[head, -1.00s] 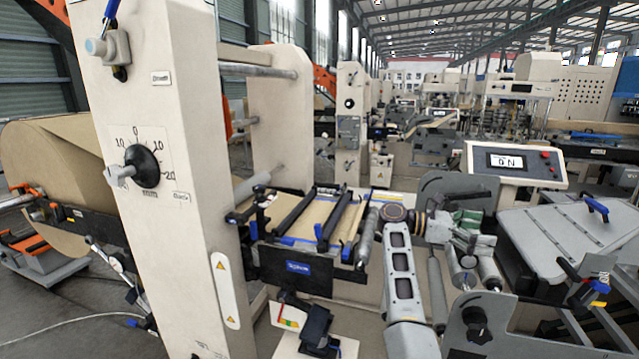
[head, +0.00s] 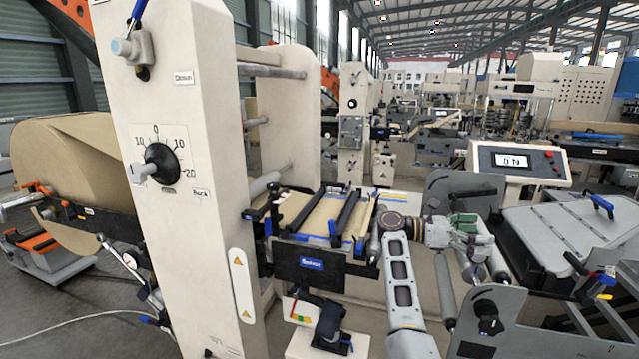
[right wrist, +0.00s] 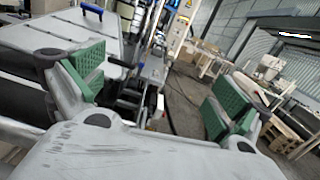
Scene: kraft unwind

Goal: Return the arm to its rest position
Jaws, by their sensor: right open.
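My right arm reaches up from the bottom middle of the head view. Its gripper (head: 472,243) sits in front of the rollers, left of the grey machine cover. In the right wrist view the two green-padded fingers of the gripper (right wrist: 155,100) are wide apart, with nothing between them. The left finger overlaps the grey cover in that view. My left gripper is not in the head view.
A cream column with a dial (head: 163,163) stands at the left, beside a brown paper roll (head: 65,165). A web frame with blue parts (head: 325,228) lies left of my arm. A display panel (head: 516,163) and a grey cover with a blue handle (head: 565,232) are at the right.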

